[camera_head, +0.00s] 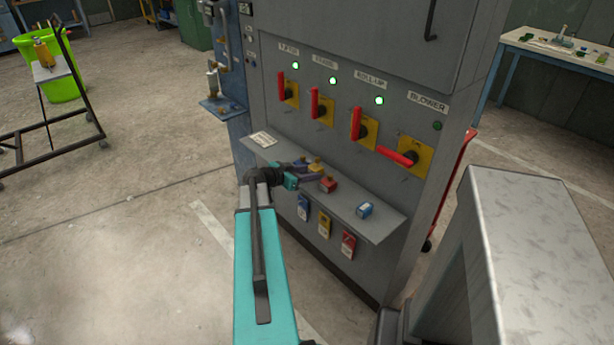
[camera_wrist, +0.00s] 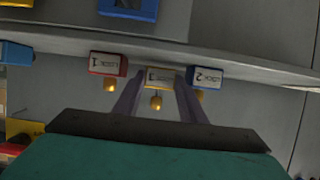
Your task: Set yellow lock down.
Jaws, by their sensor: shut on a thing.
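The yellow lock (camera_head: 315,164) is at the shelf (camera_head: 385,226) on the front of the grey cabinet. In the wrist view, which looks upside down, the yellow lock (camera_wrist: 160,77) shows a pale label face between my two purple fingers. My gripper (camera_wrist: 159,86) is shut on it, one finger on each side; it also shows in the head view (camera_head: 307,174). The lock is at the shelf edge, but I cannot tell whether it rests on the shelf.
A red lock (camera_wrist: 107,65) and a blue lock (camera_wrist: 205,77) flank the yellow one closely. Another blue block (camera_head: 365,209) sits farther right, with bare shelf around it. Tags (camera_head: 324,224) hang below. Red-handled switches (camera_head: 357,122) are above; the blower handle (camera_head: 397,156) lies sideways.

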